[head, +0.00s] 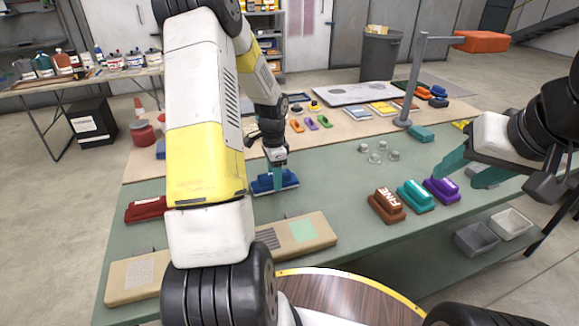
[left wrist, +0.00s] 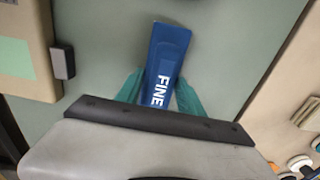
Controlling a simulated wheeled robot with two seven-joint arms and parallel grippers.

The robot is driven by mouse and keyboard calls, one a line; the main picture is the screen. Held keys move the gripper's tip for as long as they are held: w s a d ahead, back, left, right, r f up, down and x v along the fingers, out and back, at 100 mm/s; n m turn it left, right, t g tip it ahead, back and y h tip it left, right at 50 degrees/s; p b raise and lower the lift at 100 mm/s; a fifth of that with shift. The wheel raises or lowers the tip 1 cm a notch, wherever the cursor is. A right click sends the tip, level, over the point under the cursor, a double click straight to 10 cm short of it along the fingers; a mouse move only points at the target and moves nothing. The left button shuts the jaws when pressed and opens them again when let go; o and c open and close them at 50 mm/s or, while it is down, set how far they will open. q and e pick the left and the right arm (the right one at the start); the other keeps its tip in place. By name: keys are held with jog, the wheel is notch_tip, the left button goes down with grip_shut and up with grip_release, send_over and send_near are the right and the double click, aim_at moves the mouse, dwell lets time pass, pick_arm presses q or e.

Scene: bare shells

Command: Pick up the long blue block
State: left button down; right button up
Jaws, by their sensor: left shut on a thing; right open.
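The long blue block (head: 276,182) lies on the green table mat, left of the middle in the head view. In the left wrist view the blue block (left wrist: 168,58) shows the white word "FINE" on its near part. My left gripper (head: 278,177) reaches down over the block. Its teal fingers (left wrist: 157,95) stand on both sides of the block and are shut on it. I cannot tell whether the block is clear of the table. My right gripper (head: 468,170) is open and empty above the right part of the table.
A dark red block (head: 146,208) lies to the left. A beige board (head: 225,262) lies in front. Brown (head: 386,205), teal (head: 416,196) and purple (head: 441,190) blocks stand at right. Small clear pieces (head: 378,154) lie behind. A grey post (head: 412,85) rises at the back right.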

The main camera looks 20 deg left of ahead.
pick_arm(q)
jog(key=shift+r, duration=0.4)
notch_tip(320, 180, up, 2)
jog(key=shift+w+r, duration=0.1)
jog(key=shift+s+d+r, duration=0.15)
jog(key=shift+s+d, duration=0.15)
jog(key=shift+s, duration=0.3)
jog(key=s+d, duration=0.2)
jog(key=s, duration=0.2)
jog(key=s+d+r, duration=0.1)
jog(key=s+d, duration=0.2)
jog(key=s, duration=0.1)
jog(key=s+d, duration=0.2)
jog(key=s, duration=0.2)
jog(key=shift+s+d+r, duration=0.2)
jog(key=shift+s+d, duration=0.05)
jog(key=shift+s, duration=0.15)
